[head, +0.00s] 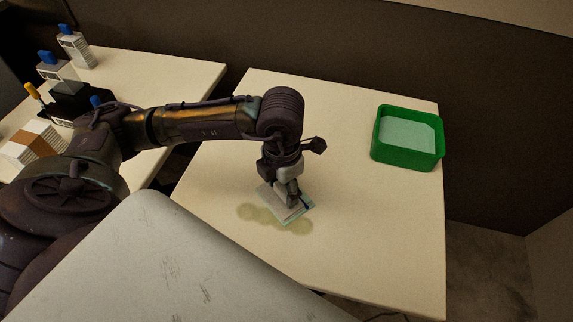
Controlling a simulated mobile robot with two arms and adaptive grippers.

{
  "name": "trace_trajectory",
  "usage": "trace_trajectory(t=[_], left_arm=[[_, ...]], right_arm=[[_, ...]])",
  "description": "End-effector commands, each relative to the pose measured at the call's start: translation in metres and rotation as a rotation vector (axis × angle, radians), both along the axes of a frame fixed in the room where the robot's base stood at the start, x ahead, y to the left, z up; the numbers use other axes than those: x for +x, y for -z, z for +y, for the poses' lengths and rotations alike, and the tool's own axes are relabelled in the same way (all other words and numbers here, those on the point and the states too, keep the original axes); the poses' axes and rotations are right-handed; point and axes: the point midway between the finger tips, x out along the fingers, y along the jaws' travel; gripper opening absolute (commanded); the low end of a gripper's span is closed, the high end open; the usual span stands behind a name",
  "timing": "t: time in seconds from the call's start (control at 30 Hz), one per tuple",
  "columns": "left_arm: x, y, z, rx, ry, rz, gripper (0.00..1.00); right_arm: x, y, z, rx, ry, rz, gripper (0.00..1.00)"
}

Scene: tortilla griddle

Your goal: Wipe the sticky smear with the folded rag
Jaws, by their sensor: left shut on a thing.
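The sticky smear (248,212) is a pale yellow-green patch on the cream table (375,240). The folded rag (274,201) is a flat, pale grey-green pad that lies across the middle of the smear, with smear showing on its left and lower right. My left gripper (290,198) points down and is shut on the rag at the tabletop. The gripper hides part of the rag and of the smear under it. My right gripper is not in view.
A green bin (407,164) with pale contents stands at the table's back right. A second table (190,75) at the left holds blue-capped bottles (75,48), a black holder (78,103) and a white-and-brown box (35,143). A gap separates the tables. The table's right front is clear.

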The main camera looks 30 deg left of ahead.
Motion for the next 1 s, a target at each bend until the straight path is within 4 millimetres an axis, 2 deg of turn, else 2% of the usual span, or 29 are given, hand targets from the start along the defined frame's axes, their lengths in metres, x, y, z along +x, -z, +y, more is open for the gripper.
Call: trace_trajectory(t=[0.17,0.37,0.53,1.0], left_arm=[[-0.003,0.004,0.008,0.008,-0.004,0.008,0.24],[-0.009,0.003,0.029,0.01,-0.005,0.007,0.24],[-0.014,0.003,0.045,0.009,-0.005,0.008,0.24],[-0.015,0.001,0.051,0.004,-0.002,0.005,0.24]], right_arm=[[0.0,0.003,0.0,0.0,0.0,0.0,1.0],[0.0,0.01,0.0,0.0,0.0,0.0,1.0],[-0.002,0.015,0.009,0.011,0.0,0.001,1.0],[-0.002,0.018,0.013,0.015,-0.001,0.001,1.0]])
